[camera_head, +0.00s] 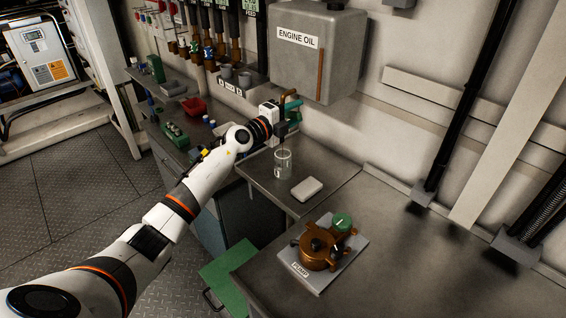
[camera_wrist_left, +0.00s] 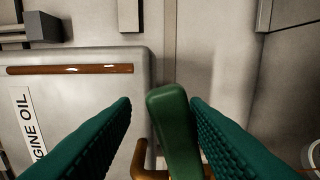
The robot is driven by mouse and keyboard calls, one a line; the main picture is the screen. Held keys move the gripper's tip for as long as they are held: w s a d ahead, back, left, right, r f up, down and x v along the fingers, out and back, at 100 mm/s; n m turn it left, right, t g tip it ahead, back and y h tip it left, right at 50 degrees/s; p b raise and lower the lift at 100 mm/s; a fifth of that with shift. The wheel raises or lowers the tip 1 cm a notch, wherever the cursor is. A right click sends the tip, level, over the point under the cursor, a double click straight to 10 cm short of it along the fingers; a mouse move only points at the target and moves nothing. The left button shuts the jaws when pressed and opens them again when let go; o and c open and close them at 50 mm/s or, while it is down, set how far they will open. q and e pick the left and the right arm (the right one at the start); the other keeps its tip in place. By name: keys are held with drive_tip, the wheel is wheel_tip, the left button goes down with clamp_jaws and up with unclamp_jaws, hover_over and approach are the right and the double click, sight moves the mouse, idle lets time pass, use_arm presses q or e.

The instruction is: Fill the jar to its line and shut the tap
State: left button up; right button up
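The clear glass jar (camera_head: 283,163) stands upright on the metal bench below the tap; it looks empty, and I cannot make out its line. The tap sits under the grey ENGINE OIL tank (camera_head: 336,30). Its green handle (camera_wrist_left: 174,132) and copper-coloured body (camera_wrist_left: 140,160) show in the left wrist view. My left gripper (camera_head: 283,117) is at the tap, above the jar. In the left wrist view its green fingers (camera_wrist_left: 160,103) are apart on either side of the handle, with a visible gap on the left and a narrower one on the right. My right gripper is not in view.
A white block (camera_head: 307,189) lies right of the jar. A brown pump (camera_head: 318,250) with a green knob stands on a plate nearer me. A red bin (camera_head: 194,106) and a green rack (camera_head: 174,135) are at the left. The front right bench is clear.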

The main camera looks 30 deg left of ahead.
use_arm(q)
drive_tip(key=shift+r+p, duration=0.6)
drive_tip(key=shift+r, duration=0.05)
wheel_tip(320, 180, down, 5)
drive_tip(key=b, duration=0.3)
drive_tip(key=shift+b, duration=0.35)
drive_tip(key=shift+r, duration=0.2)
idle(0.3)
drive_tip(key=shift+r+p, duration=2.35)
drive_tip(key=shift+p, duration=0.5)
wheel_tip(320, 180, down, 5)
drive_tip(key=b, duration=0.4)
drive_tip(key=shift+r, duration=0.2)
